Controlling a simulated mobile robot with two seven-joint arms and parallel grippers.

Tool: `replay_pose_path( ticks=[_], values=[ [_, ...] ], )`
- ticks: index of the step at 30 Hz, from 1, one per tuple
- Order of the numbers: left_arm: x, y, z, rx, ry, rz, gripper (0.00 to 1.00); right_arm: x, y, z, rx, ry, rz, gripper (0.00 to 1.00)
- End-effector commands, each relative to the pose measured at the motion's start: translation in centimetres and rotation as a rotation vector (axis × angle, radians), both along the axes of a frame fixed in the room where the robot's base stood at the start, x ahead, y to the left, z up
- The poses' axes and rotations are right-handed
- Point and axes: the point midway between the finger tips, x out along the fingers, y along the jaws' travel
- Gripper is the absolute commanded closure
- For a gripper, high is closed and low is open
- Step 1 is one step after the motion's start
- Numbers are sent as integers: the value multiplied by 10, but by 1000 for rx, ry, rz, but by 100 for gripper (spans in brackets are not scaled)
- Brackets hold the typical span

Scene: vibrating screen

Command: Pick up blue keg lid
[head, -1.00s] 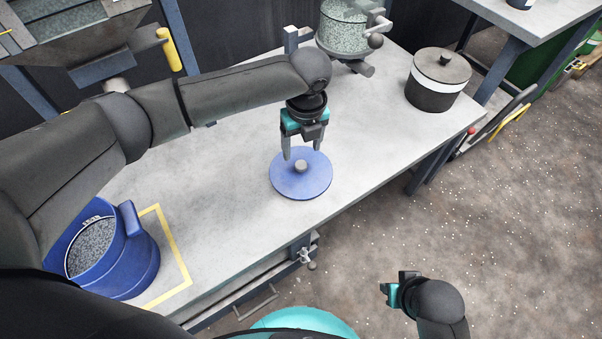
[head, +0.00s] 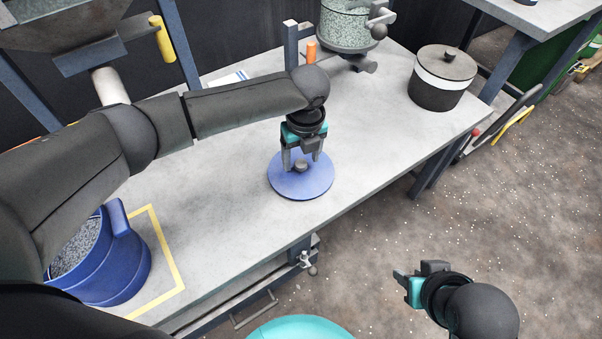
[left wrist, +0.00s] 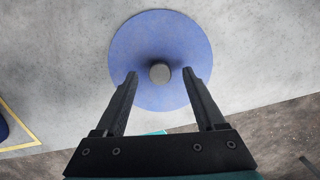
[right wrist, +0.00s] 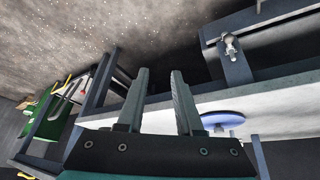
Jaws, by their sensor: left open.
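The blue keg lid (head: 285,186) lies flat on the grey table, a round disc with a dark grey knob (head: 301,166) at its centre. It also shows in the left wrist view (left wrist: 160,33) and at the table's edge in the right wrist view (right wrist: 222,119). My left gripper (head: 301,162) points down over the lid, open, with its fingertips on either side of the knob. In the left wrist view, gaps show between the knob and both fingers. My right gripper (head: 404,283) is open and empty, away from the table above the floor.
A blue keg (head: 120,270) of grey granules stands at the table's left inside a yellow outline (head: 172,255). The table around the lid is clear.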

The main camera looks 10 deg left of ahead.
Motion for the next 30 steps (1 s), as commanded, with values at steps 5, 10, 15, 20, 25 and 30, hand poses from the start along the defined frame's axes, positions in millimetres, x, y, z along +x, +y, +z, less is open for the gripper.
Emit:
replay_pose_path(
  ticks=[5,10,15,20,25,30],
  values=[
    [1,1,-11,0,0,-1,28,3,4,6,15,-44,8,65],
    [1,1,-10,0,0,-1,28,4,5,8,16,-47,9,65],
    [1,1,-10,0,0,0,41,4,5,8,15,-47,9,65],
    [1,1,-10,0,0,0,59,4,5,7,15,-47,9,65],
    [1,1,-10,0,0,0,78,4,4,7,15,-46,9,65],
    [1,1,-10,0,0,0,97,3,5,7,15,-46,9,65]
  ],
)
